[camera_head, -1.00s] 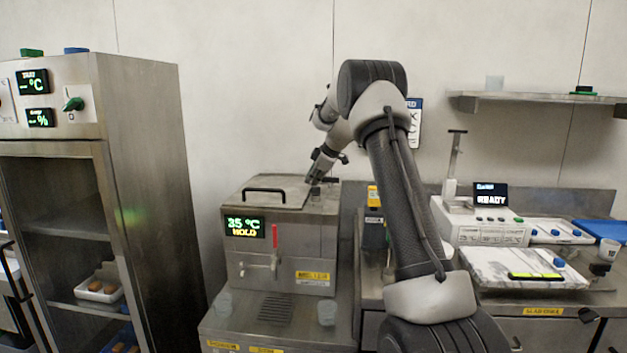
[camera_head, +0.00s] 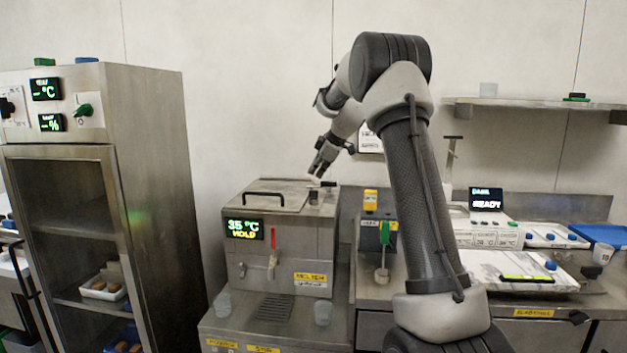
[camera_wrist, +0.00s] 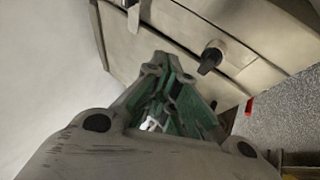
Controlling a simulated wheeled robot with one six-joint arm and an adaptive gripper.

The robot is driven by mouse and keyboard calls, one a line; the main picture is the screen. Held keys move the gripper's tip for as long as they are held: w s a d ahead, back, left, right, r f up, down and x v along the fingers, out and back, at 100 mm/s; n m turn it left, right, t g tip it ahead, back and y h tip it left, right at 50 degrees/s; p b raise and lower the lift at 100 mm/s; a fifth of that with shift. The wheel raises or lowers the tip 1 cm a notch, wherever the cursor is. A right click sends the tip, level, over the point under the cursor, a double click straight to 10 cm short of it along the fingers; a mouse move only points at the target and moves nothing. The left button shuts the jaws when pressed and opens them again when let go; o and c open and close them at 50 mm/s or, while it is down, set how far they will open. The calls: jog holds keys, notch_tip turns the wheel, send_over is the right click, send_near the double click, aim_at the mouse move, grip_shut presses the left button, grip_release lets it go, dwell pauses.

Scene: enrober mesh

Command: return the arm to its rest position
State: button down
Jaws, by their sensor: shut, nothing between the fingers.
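My gripper (camera_head: 319,172) is above the back right part of the melter's top, with its fingers pointing down. It is shut with nothing between the fingers. In the wrist view the closed fingers (camera_wrist: 160,65) show green inner parts, and a melter lid with a black knob (camera_wrist: 211,57) lies beyond them.
A tall steel cabinet (camera_head: 158,190) with open shelves stands at the left. A wall shelf (camera_head: 535,104) hangs at the right, above a bench device with a READY display (camera_head: 487,199).

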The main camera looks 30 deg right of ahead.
jog(key=s+a+r+m+g, duration=0.1)
jog(key=s+a+r+m, duration=0.15)
jog(key=s, duration=0.65)
jog(key=s+a+r+m, duration=0.15)
jog(key=s+a, duration=0.25)
jog(key=s, duration=0.5)
jog(key=s+a+r+m+g, duration=0.1)
jog(key=s+a+r+m, duration=0.15)
jog(key=s, duration=0.65)
jog(key=s+f+m+h, duration=0.1)
jog(key=s+f, duration=0.3)
jog(key=s, duration=0.7)
jog(key=s+a+f+m+g+h, duration=0.1)
jog(key=s+f+m, duration=0.2)
jog(key=s, duration=0.8)
jog(key=shift+s+a+f+m, duration=0.25)
jog(key=shift+f+m, duration=0.15)
jog(key=shift+m, duration=0.35)
jog(key=shift+w, duration=0.15)
